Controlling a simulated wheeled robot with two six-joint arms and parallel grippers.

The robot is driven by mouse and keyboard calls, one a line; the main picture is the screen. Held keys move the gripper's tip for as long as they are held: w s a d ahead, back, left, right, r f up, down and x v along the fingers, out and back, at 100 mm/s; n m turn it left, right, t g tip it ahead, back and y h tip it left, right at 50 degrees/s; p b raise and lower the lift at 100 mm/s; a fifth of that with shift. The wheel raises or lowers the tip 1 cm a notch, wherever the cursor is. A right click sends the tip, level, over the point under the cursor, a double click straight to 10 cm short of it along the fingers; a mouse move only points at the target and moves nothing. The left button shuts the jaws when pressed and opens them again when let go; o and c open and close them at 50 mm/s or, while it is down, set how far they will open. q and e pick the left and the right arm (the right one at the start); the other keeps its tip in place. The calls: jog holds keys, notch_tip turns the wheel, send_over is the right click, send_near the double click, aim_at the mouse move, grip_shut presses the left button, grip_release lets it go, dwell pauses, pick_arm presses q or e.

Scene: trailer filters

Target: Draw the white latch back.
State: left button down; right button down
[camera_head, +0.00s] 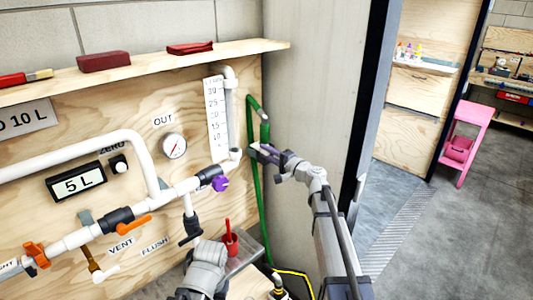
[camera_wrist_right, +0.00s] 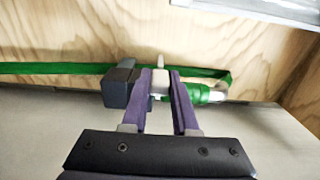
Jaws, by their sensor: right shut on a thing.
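My right gripper (camera_head: 264,153) is at the wooden panel's right edge, by the green hose (camera_head: 252,190). In the right wrist view its purple fingers (camera_wrist_right: 165,100) are shut on a small white piece, the white latch (camera_wrist_right: 159,83). A pale tip of it shows just beyond the fingers. A dark grey block (camera_wrist_right: 119,84) sits left of the fingers, and a green fitting (camera_wrist_right: 205,94) with a pale end sits right of them. In the head view the fingers hide the latch. My left gripper's fingers do not show; a grey arm part of mine is at the bottom.
The panel carries white pipes (camera_head: 75,160), a gauge (camera_head: 174,146), a purple knob (camera_head: 221,184) and an orange-handled valve (camera_head: 134,224). A red cup (camera_head: 229,242) stands below. A grey wall (camera_head: 320,90) rises right of the panel; open floor (camera_head: 440,240) lies beyond the doorway.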

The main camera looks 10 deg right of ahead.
dwell(0.6)
jog(key=shift+s+a, duration=0.75)
jog(key=shift+a, duration=0.3)
jog(key=c, duration=0.7)
grip_release()
jog(key=shift+w, duration=0.1)
jog(key=v, duration=0.8)
jog(key=shift+w, duration=0.1)
